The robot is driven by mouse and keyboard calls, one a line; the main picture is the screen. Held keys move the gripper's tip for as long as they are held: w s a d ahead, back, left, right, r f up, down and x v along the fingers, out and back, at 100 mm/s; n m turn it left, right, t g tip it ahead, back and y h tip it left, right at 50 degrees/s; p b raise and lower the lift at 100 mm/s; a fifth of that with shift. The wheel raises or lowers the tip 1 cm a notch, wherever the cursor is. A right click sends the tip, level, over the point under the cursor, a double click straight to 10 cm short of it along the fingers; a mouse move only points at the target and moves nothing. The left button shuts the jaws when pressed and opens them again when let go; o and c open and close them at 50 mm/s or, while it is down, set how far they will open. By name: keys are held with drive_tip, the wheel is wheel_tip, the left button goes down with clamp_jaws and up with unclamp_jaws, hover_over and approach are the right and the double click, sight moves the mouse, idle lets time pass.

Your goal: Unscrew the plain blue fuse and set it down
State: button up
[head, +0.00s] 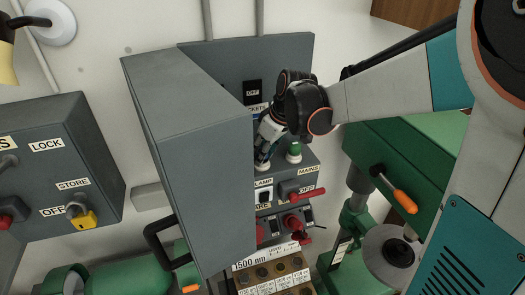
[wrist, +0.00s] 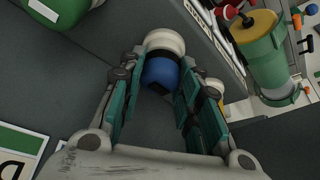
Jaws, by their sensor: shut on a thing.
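The plain blue fuse (wrist: 160,73) is a blue cylinder with a white end (wrist: 165,41), between my fingers in the wrist view. My gripper (wrist: 162,68) is shut on it, one teal finger on each side. In the head view my gripper (head: 266,143) points down into the open grey cabinet and hides the blue body. A white round part (head: 262,163) shows below the fingertips. I cannot tell whether the fuse is still seated in its socket. A green fuse (head: 294,151) with a white base stands just to the right.
The open cabinet door (head: 190,120) stands close on the left of my gripper. Below are a lamp switch (head: 264,195), red-handled levers (head: 305,193) and a labelled wooden rack (head: 275,275). A green machine (head: 420,160) stands at the right. The wrist view shows a green cylinder (wrist: 272,65).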

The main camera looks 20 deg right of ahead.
drive_tip(key=shift+n+g+b, duration=0.3)
drive_tip(key=shift+n, duration=0.5)
drive_tip(key=shift+n+y+b, duration=0.3)
drive_tip(key=shift+n+y, duration=0.2)
drive_tip(key=shift+n, duration=0.4)
drive_tip(key=shift+d, duration=0.1)
drive_tip(key=shift+n+g, duration=0.4)
drive_tip(key=shift+n, duration=0.5)
drive_tip(key=shift+w+b, duration=0.1)
drive_tip(key=shift+b, duration=0.25)
drive_tip(key=shift+n, duration=0.4)
drive_tip(key=shift+n+g+y, duration=0.3)
drive_tip(key=shift+n, duration=0.1)
